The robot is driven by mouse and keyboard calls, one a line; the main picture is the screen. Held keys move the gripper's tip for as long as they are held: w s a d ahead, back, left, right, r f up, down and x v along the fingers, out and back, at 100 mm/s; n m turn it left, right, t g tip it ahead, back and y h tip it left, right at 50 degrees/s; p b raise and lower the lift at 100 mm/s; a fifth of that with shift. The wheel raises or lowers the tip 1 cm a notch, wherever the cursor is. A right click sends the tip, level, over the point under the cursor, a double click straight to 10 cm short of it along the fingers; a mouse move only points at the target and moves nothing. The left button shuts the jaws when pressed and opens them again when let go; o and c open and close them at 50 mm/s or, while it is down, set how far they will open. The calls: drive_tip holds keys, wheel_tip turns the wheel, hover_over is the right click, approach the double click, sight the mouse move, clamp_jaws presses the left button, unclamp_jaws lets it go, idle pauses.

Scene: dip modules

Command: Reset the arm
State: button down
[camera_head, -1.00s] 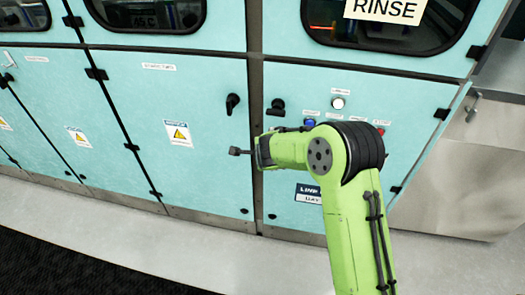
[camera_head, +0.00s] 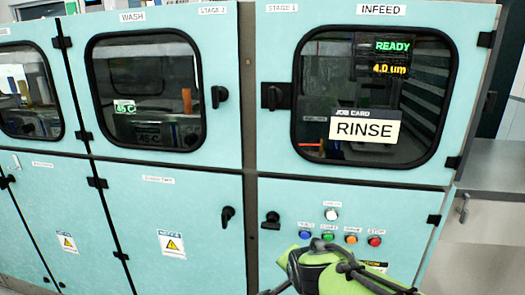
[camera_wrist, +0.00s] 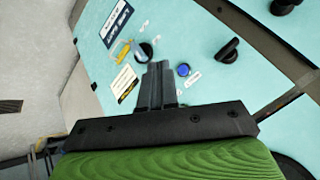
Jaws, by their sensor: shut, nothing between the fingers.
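My gripper (camera_wrist: 156,80) shows in the wrist view with its two grey fingers together and nothing between them. It points toward the light blue cabinet front (camera_wrist: 190,30) and appears apart from it. In the head view, part of my green and black arm shows at the bottom edge, in front of the lower right cabinet panel (camera_head: 330,190). The fingertips are not clear there. The wrist view also shows a blue button (camera_wrist: 183,70) and a black knob (camera_wrist: 229,50) on the panel ahead.
Above are windowed doors with black handles (camera_head: 219,97); the infeed window bears a RINSE card (camera_head: 364,130) and a READY display (camera_head: 393,46). A button row includes a red button (camera_head: 375,241). A grey metal bench (camera_head: 495,165) stands at the right.

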drive_tip(key=s+d+r+n+g, duration=0.15)
drive_tip(key=s+d+n, duration=0.25)
drive_tip(key=s, duration=0.7)
drive_tip(key=s+d+r+n+g, duration=0.15)
drive_tip(key=s+d+n, duration=0.3)
drive_tip(key=s, duration=0.75)
wheel_tip(320, 180, up, 13)
drive_tip(key=p, duration=1.3)
drive_tip(key=shift+s+a+n+t, duration=0.35)
drive_tip(key=shift+a+n+t, duration=0.05)
drive_tip(key=shift+a+n, duration=0.05)
drive_tip(key=c, duration=1.8)
unclamp_jaws()
